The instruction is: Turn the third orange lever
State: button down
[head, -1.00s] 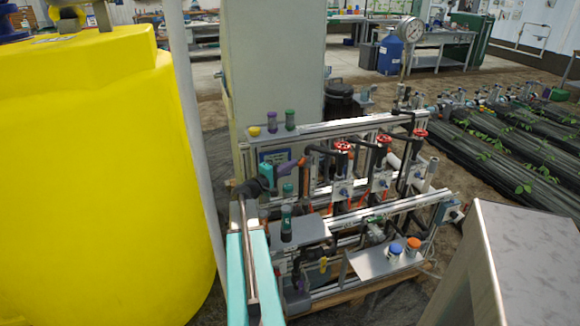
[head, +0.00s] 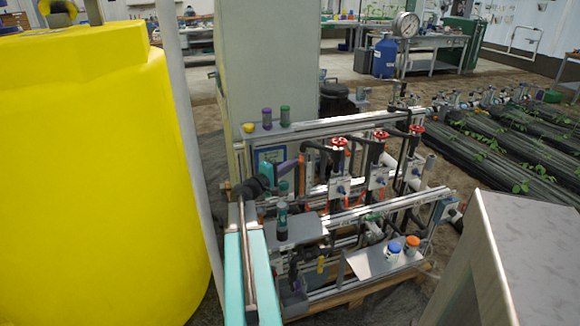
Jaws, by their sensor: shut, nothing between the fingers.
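The skid's pipe rack (head: 350,217) stands in the middle of the head view. Small orange parts show low among its pipes. They are too small and too covered to tell which is the third orange lever. Three red handwheels sit above them: left (head: 338,142), middle (head: 381,134) and right (head: 417,129). My teal arm comes up from the bottom and bends right at the rack's left end.
A large yellow tank (head: 95,180) fills the left. A grey metal box (head: 520,255) stands close at lower right. A small shelf (head: 375,264) with blue-capped and orange-capped jars juts from the rack's front. Planted rows lie at right.

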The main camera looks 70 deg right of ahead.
jog(key=shift+a, duration=0.1)
jog(key=b+v, duration=0.1)
jog(key=v, duration=1.2)
jog(key=shift+w+a, duration=0.2)
jog(key=shift+a, duration=0.1)
jog(key=s+d+r+m+t+y+p, duration=0.1)
jog(key=d+r+m+y+p, duration=0.7)
jog(key=p, duration=1)
notch_tip(320, 180, up, 3)
jog(key=m+y, duration=0.3)
jog(key=m, duration=0.1)
jog(key=shift+d+m+t, duration=0.3)
jog(key=shift+t, duration=0.1)
jog(key=shift+s+f, duration=0.1)
jog(key=shift+f, duration=0.05)
jog(key=p+x, duration=0.3)
jog(key=x, duration=0.7)
